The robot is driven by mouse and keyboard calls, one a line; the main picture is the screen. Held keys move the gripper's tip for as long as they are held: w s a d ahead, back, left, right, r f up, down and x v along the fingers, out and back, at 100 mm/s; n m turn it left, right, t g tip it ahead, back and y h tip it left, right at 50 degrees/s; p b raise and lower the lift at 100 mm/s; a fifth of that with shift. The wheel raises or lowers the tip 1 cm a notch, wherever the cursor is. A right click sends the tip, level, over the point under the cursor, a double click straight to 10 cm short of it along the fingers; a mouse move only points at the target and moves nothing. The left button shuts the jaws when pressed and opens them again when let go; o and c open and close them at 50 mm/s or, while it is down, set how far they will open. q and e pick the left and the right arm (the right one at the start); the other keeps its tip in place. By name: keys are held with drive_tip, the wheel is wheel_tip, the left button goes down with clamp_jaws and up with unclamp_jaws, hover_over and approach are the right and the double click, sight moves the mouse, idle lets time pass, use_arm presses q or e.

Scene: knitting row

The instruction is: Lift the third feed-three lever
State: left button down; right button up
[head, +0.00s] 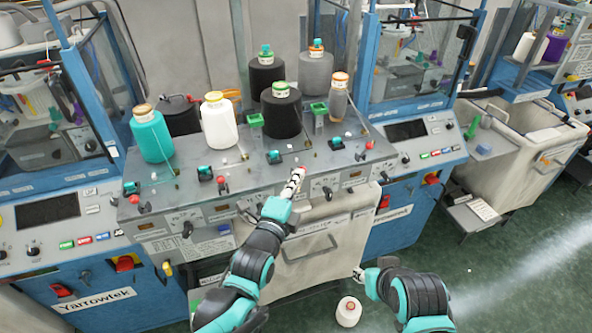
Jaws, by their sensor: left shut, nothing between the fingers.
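Feed stations run along the grey table (240,180), with teal blocks and small red-knobbed levers. The third teal block from the left (274,157) stands just left of my left gripper. My left gripper (300,171) is shut and empty at the table's front edge. It partly hides the third station, and I cannot tell whether it touches a lever there.
Yarn cones stand behind the levers, including a teal cone (152,137), a white cone (219,124) and a black cone (281,113). A white cone (348,312) is on the floor. A pale bin (520,150) stands right. Green floor is open at lower right.

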use_arm(q)
drive_tip(key=w+r+n+g+p, duration=0.1)
drive_tip(key=p, duration=0.1)
drive_tip(key=w+r+n+g+y+p, duration=0.1)
drive_tip(key=g+p, duration=0.1)
drive_tip(key=p, duration=0.1)
drive_tip(key=shift+a+r, duration=0.15)
drive_tip(key=shift+a, duration=0.2)
